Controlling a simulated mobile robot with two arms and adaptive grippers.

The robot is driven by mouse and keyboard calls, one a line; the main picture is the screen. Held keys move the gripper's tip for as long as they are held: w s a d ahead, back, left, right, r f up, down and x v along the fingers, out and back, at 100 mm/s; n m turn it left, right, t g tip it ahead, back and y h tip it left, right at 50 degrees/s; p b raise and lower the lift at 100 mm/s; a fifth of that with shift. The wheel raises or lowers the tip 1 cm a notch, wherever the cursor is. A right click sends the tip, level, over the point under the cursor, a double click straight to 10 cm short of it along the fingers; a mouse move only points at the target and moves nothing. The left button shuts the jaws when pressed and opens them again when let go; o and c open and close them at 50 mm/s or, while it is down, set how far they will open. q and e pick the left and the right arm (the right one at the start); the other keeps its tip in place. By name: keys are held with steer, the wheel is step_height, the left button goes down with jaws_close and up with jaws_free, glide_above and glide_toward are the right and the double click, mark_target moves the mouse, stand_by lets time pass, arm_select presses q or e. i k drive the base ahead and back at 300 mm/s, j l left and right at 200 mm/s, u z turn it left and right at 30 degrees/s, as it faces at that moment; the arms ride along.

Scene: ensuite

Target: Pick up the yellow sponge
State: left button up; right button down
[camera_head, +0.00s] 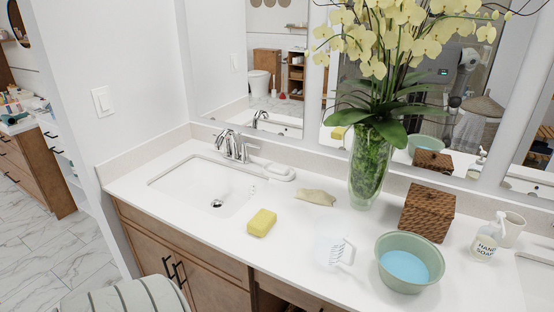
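The yellow sponge (262,222) lies on the white countertop (225,233), just to the right of the sink basin (205,184) and near the counter's front edge. Nothing covers it and nothing touches it from above. Neither of my grippers shows in the head view.
A folded beige cloth (315,197) lies behind the sponge. To its right are a white brush (341,252), a green bowl with blue liquid (409,262), a woven box (427,212), a soap bottle (488,238) and a glass vase (367,173) of flowers. A striped seat (125,298) stands in front.

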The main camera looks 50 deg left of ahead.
mark_target(262, 220)
steer(key=i+j+u, duration=0.1)
steer(key=i+u, duration=0.7)
steer(key=l+u, duration=0.1)
steer(key=u, duration=1.35)
steer(key=i+l, duration=0.05)
